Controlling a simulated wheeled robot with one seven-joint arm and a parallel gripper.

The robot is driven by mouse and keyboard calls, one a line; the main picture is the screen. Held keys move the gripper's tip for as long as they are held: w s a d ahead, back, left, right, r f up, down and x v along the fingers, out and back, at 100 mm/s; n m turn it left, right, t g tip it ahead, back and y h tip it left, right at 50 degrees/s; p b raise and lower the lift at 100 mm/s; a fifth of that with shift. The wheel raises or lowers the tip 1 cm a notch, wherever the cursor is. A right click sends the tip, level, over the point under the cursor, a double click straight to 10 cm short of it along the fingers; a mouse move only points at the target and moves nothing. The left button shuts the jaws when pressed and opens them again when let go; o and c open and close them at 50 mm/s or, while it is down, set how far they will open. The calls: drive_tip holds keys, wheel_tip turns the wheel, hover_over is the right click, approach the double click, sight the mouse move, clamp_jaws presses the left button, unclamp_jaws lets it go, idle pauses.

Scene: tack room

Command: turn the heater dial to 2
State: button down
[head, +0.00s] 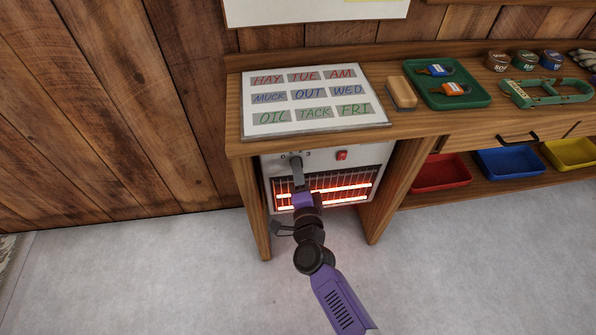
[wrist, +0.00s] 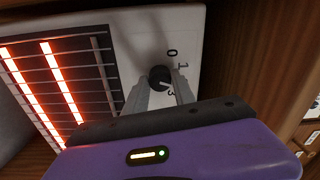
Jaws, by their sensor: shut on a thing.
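The heater (head: 325,160) stands under the bench, its white panel facing me above a grille with two glowing red bars. Its black dial (wrist: 158,77) is at the panel's left in the head view, where my gripper (head: 296,163) hides most of it. In the wrist view the two grey fingers are shut on the dial, one on each side. The printed marks 0 (wrist: 173,53) and 3 (wrist: 171,92) show beside the dial, with another mark, apparently 1, by the right finger. I cannot make out the 2 or where the dial's pointer stands.
A red switch (head: 341,155) is right of the dial. Wooden bench legs (head: 251,207) flank the heater closely. Above are a lettered board (head: 316,129), a brush (head: 401,93) and a green tray (head: 483,98). Coloured bins (head: 440,172) sit at right. The floor in front is clear.

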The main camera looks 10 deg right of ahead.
drive_tip(key=shift+f, duration=0.1)
idle(0.3)
drive_tip(key=c, duration=1)
unclamp_jaws()
drive_tip(key=shift+c, duration=0.2)
drive_tip(key=s+p, duration=0.2)
drive_tip(key=s, duration=0.6)
drive_tip(key=shift+w, duration=0.1)
